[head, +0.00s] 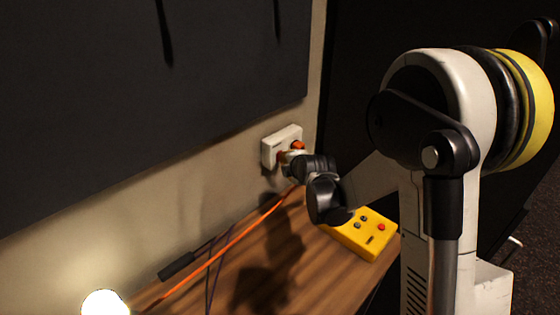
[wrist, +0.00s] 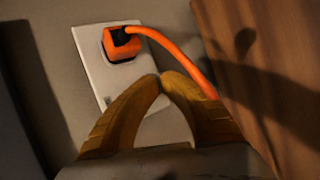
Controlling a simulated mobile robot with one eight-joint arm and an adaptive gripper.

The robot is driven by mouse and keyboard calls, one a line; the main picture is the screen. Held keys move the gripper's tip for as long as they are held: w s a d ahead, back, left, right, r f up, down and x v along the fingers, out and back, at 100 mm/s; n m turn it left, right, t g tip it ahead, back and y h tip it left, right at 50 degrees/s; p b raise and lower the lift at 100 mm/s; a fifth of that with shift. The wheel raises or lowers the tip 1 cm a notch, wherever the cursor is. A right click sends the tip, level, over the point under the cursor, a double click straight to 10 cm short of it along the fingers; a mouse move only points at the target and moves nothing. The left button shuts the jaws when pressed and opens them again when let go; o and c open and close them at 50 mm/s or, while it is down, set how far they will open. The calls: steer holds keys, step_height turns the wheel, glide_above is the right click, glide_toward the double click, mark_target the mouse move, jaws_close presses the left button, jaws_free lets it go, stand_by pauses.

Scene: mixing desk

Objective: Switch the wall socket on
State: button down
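The white wall socket (head: 269,153) is fixed low on the wall just above the wooden desk. It also shows in the wrist view (wrist: 92,62), with an orange plug (wrist: 121,46) in one end of it. A small dark-edged mark (wrist: 108,101), perhaps the switch, shows beside my left finger; its state cannot be told. My gripper (wrist: 161,77) is in front of the socket plate, its two tan fingertips together with nothing between them. In the head view my gripper (head: 284,157) covers part of the socket; whether it touches the plate cannot be told.
An orange cable (wrist: 180,62) runs from the plug past my right finger and along the desk (head: 285,262). A yellow box with buttons (head: 362,236) stands right of my gripper. A bright lamp (head: 105,303) and a dark cable connector (head: 176,267) are at the lower left.

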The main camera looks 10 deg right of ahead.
steer(key=shift+s+d+r, duration=0.1)
steer(key=shift+s+d, duration=0.3)
steer(key=shift+s, duration=0.15)
steer(key=s+d, duration=0.1)
steer(key=s, duration=0.1)
steer(key=s+d, duration=0.1)
steer(key=s, duration=0.1)
steer(key=shift+s+d+r, duration=0.1)
steer(key=shift+d+r, duration=0.2)
steer(key=shift+d, duration=0.05)
steer(key=s+a+r+m+g+b, duration=0.1)
steer(key=s+r+m, duration=0.2)
steer(key=s+m, duration=0.3)
steer(key=s+a+r+m+g, duration=0.1)
steer(key=s+r+m, duration=0.3)
steer(key=s, duration=0.5)
steer(key=s+f+m+g+h, duration=0.1)
steer(key=s+m+g, duration=0.1)
steer(key=s+m, duration=0.8)
steer(key=s+b, duration=0.1)
steer(key=s, duration=0.4)
steer(key=shift+d+f, duration=0.15)
steer(key=shift+d, duration=0.05)
